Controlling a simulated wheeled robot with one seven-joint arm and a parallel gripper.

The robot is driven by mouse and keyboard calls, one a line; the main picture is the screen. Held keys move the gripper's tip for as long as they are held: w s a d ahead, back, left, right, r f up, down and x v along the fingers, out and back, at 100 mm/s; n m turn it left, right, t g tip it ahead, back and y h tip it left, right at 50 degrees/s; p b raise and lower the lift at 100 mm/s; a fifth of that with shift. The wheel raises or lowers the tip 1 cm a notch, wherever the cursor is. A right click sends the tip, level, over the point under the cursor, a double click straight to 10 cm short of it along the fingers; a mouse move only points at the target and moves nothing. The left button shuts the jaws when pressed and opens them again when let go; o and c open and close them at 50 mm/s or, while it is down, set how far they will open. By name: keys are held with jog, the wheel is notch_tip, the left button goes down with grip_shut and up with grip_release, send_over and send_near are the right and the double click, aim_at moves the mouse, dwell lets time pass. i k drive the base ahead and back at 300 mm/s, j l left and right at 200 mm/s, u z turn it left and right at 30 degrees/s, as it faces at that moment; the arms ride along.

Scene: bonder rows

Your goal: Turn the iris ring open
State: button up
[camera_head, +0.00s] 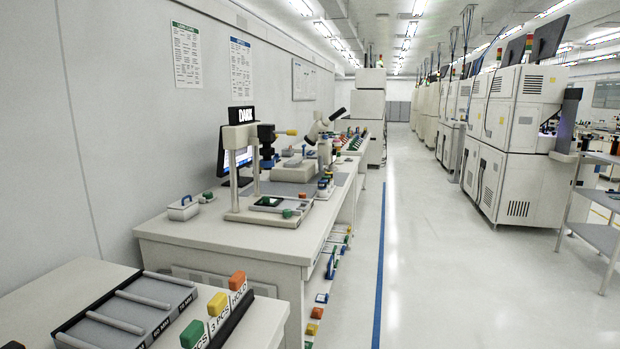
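A black camera-like unit with a lens (266,134) hangs on a pale gantry stand (240,131) on the workbench left of centre. A yellow-tipped lever (288,132) sticks out to its right, roughly level. The iris ring itself is too small to make out for sure; it appears to be on this unit. A black sign (241,115) above a monitor (228,150) behind the stand appears to read "DARK". A small tray with a green part (268,201) lies on the stand's base. My gripper is not in view.
A nearer bench (70,285) at lower left holds a slotted tray (128,312) and orange, yellow and green blocks. A microscope (322,130) stands farther along the workbench (215,238). The aisle floor (440,270) right of the blue line is clear; tall machines (515,140) stand beyond.

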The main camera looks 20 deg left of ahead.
aim_at(270, 164)
jog(key=i, duration=1.9)
